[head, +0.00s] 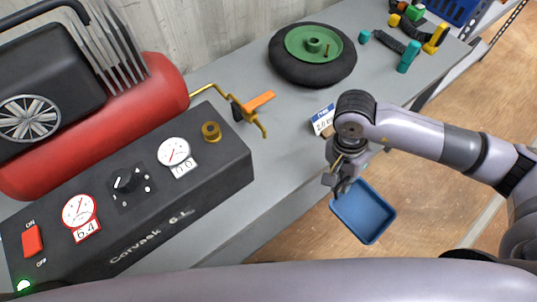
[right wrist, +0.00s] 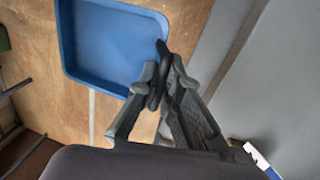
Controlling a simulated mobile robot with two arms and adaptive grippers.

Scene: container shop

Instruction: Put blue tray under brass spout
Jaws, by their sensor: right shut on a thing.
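The blue tray (head: 363,212) is an empty, shallow, rounded square, held out past the bench's front edge above the wooden floor. My right gripper (head: 341,186) is shut on the tray's rim at its upper left corner. In the right wrist view the fingers (right wrist: 160,78) close on a corner of the tray (right wrist: 112,45). The brass spout (head: 262,128) hangs from a brass pipe and valve with an orange lever, beside the red tank and over the grey bench. The tray is right of and below the spout in the head view, well apart from it. My left gripper is not in view.
A black control box (head: 130,205) with gauges fills the left of the bench (head: 285,165). A wheel with a green hub (head: 313,52) lies behind the spout. A small blue-and-white sign (head: 322,119) stands near my right wrist. The bench below the spout is clear.

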